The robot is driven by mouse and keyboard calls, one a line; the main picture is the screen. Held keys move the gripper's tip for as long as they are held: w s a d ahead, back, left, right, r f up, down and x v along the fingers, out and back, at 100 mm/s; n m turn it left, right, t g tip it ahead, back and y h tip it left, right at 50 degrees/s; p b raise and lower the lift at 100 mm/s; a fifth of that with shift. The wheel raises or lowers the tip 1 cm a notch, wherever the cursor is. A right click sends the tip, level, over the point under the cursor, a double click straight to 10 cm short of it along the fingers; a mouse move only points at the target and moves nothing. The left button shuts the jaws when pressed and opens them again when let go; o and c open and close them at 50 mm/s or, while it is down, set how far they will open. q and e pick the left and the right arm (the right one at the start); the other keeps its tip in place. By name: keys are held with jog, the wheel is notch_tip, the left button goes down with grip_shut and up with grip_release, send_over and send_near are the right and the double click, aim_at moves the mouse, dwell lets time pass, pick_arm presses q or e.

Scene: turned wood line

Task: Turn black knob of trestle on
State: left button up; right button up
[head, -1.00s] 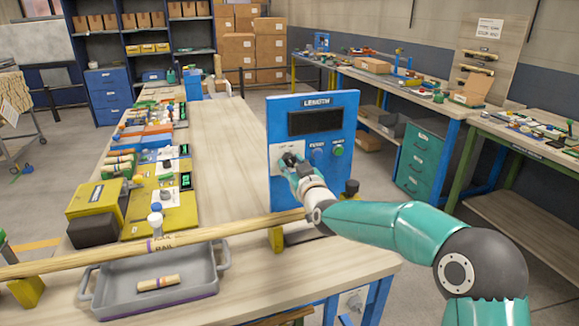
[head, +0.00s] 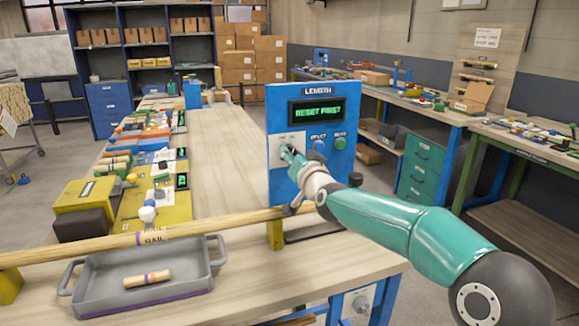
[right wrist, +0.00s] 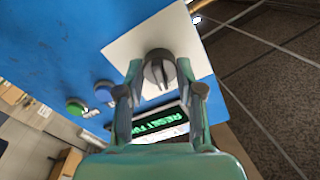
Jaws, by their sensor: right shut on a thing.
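The blue trestle panel (head: 282,180), labelled LENGTH, stands upright at the right end of the wooden bench. Its display (head: 316,111) is lit with green text that reads "RESET FIRST". The black knob (right wrist: 158,68) sits on a white plate (right wrist: 125,48) on the panel. My right gripper (right wrist: 158,72) has its fingers on both sides of the knob and is shut on it. In the head view my right gripper (head: 291,156) covers most of the knob. My left gripper is not in view.
A blue button (head: 319,146) and a green button (head: 340,143) are beside the knob. A long wooden rail (head: 190,230) lies in front of the panel. A grey tray (head: 80,300) holds a short wooden piece (head: 147,279).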

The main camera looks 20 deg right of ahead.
jog(key=shift+f+m+b, duration=0.1)
jog(key=shift+m+b, duration=0.25)
jog(key=shift+m, duration=0.35)
jog(key=o, duration=1.1)
jog(key=shift+d, duration=0.1)
jog(key=shift+o, duration=0.2)
jog(key=shift+s, duration=0.15)
